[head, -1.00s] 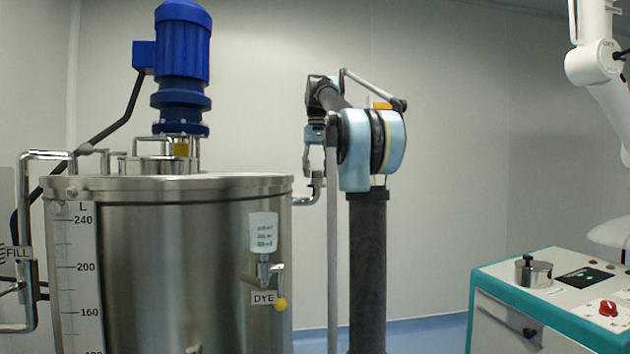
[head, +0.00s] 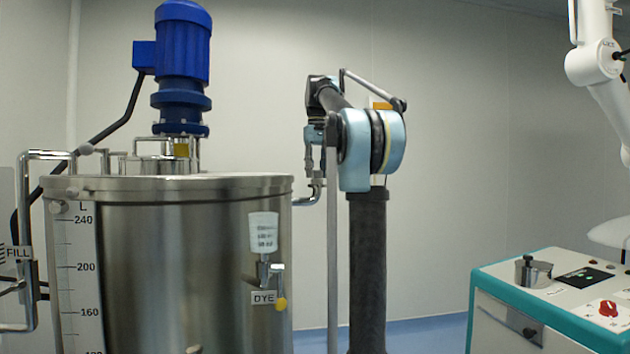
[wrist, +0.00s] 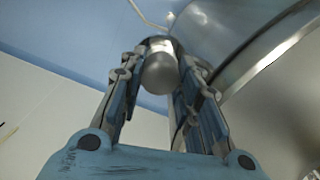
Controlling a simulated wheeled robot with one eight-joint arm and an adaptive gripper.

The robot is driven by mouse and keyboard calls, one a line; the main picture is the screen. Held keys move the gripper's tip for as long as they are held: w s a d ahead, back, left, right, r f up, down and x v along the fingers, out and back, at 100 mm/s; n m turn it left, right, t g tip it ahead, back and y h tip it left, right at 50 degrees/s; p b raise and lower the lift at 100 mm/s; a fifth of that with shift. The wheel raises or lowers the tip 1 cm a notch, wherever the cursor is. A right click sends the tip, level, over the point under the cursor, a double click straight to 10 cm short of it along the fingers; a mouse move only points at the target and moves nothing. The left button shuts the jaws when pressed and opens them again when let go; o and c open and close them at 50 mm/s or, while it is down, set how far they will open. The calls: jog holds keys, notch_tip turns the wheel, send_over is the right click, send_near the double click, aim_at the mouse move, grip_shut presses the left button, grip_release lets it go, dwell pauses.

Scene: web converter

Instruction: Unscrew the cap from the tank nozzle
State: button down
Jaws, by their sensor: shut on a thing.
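The steel tank (head: 190,260) stands at the left in the head view. Its nozzle (head: 312,197) is a short bent pipe at the upper right side, turning upward. My gripper (head: 316,172) points down over the nozzle's upper end. In the wrist view, my gripper (wrist: 167,62) has its fingers on both sides of a rounded, shiny metal cap (wrist: 160,74) and is shut on it. In the head view, the fingers largely hide the cap, and I cannot tell whether it is still seated on the nozzle.
A blue motor (head: 182,70) stands above the tank. A dye cup (head: 264,232) with a valve is on the tank's front. A control console (head: 545,300) is at the lower right, with a white arm (head: 593,62) behind it.

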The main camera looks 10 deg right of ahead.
jog(key=shift+n, duration=0.6)
jog(key=shift+n, duration=2)
jog(key=shift+n, duration=0.6)
jog(key=n, duration=0.2)
jog(key=shift+n, duration=0.4)
jog(key=n, duration=0.4)
